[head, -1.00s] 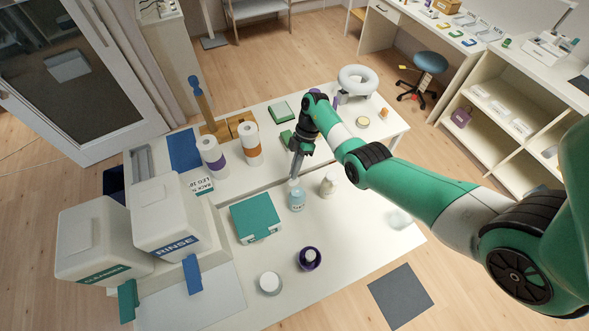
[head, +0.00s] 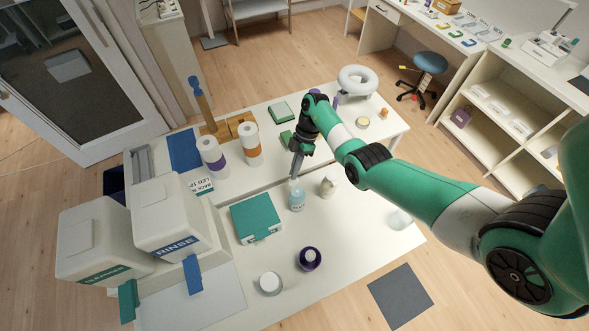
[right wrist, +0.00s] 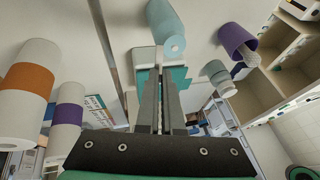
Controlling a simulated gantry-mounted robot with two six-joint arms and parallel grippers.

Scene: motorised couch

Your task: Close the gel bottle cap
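The gel bottle looks to be the light blue bottle (head: 297,200) standing on the white table in the head view. A light blue bottle (right wrist: 165,22) also shows at the top of the right wrist view. The state of its cap is too small to tell. My right gripper (head: 293,177) points down at the bottle's top, very close to it; I cannot tell whether they touch. In the right wrist view the fingers (right wrist: 158,75) lie close together with only a narrow gap, and nothing shows between them. My left gripper is not in view.
A pale bottle (head: 328,185) stands right of the blue one, and a teal box (head: 255,218) left of it. A purple container (head: 309,259) and white jar (head: 270,283) are nearer the front. Paper rolls (head: 250,144) stand behind. The table's front right is mostly clear.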

